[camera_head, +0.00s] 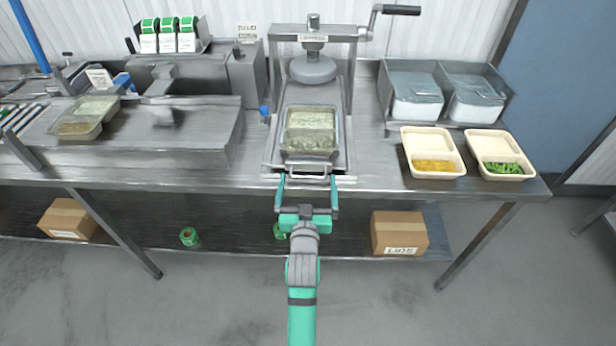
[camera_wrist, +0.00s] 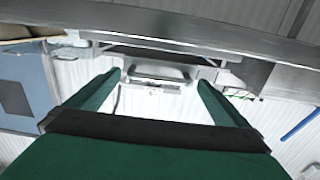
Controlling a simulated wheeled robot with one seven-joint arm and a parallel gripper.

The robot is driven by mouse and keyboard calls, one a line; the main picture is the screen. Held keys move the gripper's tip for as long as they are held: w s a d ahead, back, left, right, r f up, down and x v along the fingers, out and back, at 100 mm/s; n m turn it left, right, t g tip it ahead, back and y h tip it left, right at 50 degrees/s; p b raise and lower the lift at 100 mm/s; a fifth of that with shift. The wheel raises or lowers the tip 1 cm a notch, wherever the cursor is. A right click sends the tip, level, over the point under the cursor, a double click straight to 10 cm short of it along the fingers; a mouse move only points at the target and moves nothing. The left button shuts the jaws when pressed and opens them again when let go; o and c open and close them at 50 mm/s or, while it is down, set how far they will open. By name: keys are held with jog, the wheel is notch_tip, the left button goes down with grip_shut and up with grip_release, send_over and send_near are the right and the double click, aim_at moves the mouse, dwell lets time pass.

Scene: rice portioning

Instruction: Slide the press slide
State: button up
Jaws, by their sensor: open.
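The press (camera_head: 313,38) stands on the steel table, with a round plate on a screw and a crank handle at the top right. Its slide (camera_head: 270,152) extends toward the table's front edge and carries a clear container (camera_head: 311,130) of rice below and in front of the press plate. The slide's handle (camera_head: 307,170) is at the front; it also shows in the wrist view (camera_wrist: 158,82). My gripper (camera_head: 307,182) is open at the handle, with one green finger toward each end of it. In the wrist view the handle appears beyond the fingertips; contact cannot be told.
Two beige trays, one with yellow food (camera_head: 433,153) and one with green food (camera_head: 500,155), sit to the right. Two lidded bins (camera_head: 415,95) stand behind them. A sealing machine (camera_head: 190,125) and a filled tray (camera_head: 85,116) are at left. Boxes (camera_head: 399,233) lie on the lower shelf.

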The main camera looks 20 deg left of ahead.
jog(key=shift+x, duration=1.3)
